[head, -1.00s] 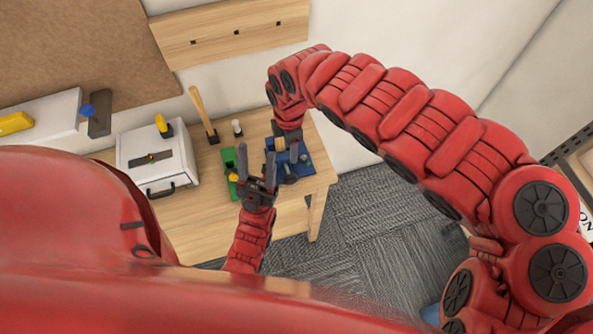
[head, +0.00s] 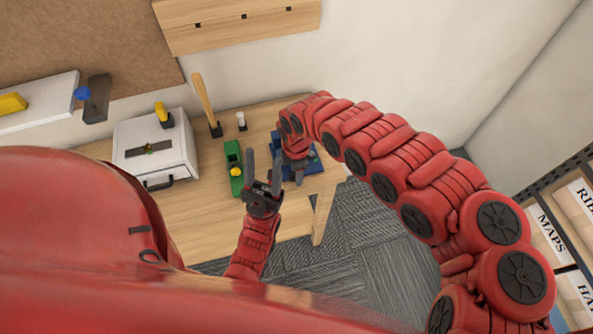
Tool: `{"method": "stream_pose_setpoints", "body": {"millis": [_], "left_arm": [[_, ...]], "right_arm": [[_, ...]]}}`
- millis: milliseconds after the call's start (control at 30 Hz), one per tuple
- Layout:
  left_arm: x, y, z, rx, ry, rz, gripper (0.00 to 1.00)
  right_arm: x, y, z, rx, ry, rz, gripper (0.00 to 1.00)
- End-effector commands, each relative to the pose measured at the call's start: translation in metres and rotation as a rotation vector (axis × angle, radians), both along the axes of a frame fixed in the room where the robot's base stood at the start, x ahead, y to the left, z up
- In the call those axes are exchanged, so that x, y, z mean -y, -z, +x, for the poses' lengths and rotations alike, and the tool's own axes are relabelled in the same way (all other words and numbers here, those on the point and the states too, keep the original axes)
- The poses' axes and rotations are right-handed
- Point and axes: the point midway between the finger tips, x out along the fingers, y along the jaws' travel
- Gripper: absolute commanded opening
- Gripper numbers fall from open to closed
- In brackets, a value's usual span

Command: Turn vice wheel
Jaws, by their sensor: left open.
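A blue object that looks like the vice (head: 314,166) sits near the right end of the wooden table. My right arm covers most of it, and I cannot make out its wheel. My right gripper (head: 298,174) points down over the blue object. Its jaws are too small and covered to read, and I cannot tell whether it touches the vice. My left gripper (head: 264,157) is open with its two fingers apart and pointing up in the picture. It appears empty, between the green tool and the blue object.
A green tool (head: 233,160) with a yellow knob stands left of my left gripper. A white box (head: 152,162), a wooden-handled tool (head: 206,102) and a small white-topped item (head: 241,120) stand further left and back. Shelves with labelled boxes (head: 553,240) are at the right.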

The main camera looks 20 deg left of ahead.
Motion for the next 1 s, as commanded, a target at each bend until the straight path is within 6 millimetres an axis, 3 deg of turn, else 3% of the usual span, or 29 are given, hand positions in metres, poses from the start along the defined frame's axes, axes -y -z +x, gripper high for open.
{"method": "stream_pose_setpoints", "body": {"millis": [333,633,1000], "left_arm": [[0.0000,-0.0003,0.0000,0.000,0.000,0.000,0.50],[0.0000,-0.0003,0.0000,0.000,0.000,0.000,0.50],[0.0000,0.0044,0.0001,0.000,0.000,0.000,0.50]], "right_arm": [[-0.0001,0.0041,-0.0003,0.000,-0.001,0.000,0.53],[0.0000,0.0039,-0.0001,0.001,0.000,0.001,0.00],[-0.0006,0.0050,0.0002,0.008,-0.002,-0.009,0.00]]}}
